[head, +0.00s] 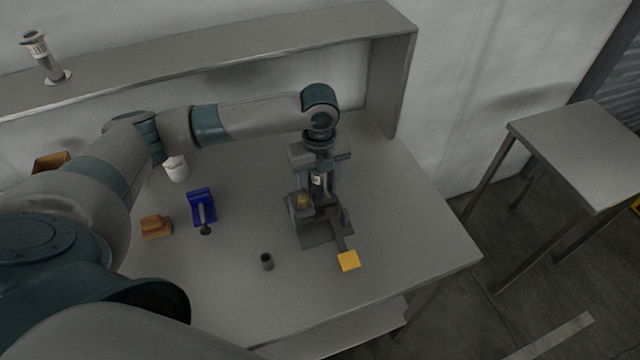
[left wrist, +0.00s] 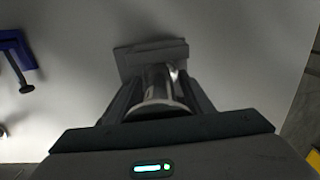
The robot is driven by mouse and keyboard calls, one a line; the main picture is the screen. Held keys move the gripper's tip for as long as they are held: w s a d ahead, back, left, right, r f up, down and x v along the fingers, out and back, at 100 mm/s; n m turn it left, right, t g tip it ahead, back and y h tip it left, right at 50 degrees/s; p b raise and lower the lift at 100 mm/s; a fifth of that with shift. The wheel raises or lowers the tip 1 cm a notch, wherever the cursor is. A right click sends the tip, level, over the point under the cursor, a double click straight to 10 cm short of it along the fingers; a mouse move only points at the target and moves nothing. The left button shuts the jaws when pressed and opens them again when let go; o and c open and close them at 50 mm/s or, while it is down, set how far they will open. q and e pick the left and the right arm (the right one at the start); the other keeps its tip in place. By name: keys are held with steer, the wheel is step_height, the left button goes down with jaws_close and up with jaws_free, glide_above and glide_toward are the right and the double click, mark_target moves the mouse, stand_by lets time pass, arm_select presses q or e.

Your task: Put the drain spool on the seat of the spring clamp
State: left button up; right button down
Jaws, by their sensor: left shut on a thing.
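The spring clamp (head: 318,232) stands on the table, a dark grey device with a base, an orange-brown knob and a lever ending in a yellow pad (head: 348,260). My left gripper (head: 317,184) points down over the clamp and is shut on a shiny metal cylinder, which I take to be the drain spool (head: 317,180). The spool also shows between the fingers in the left wrist view (left wrist: 160,88). The gripper hides the clamp's seat and the spool's lower end, so I cannot tell whether they touch. My right gripper is not in view.
A flanged part (head: 43,57) stands on the raised shelf (head: 220,60). The table's right side is clear.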

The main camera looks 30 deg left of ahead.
arm_select(q)
steer(key=shift+d+f, duration=0.1)
steer(key=shift+f, duration=0.25)
steer(key=shift+w+d+f, duration=0.1)
steer(key=shift+f, duration=0.15)
steer(key=shift+f, duration=0.1)
steer(key=o, duration=1.2)
steer(key=shift+c, duration=0.2)
step_height(320, 180, up, 11)
steer(key=b, duration=0.3)
steer(key=shift+b, duration=0.35)
steer(key=shift+r, duration=0.65)
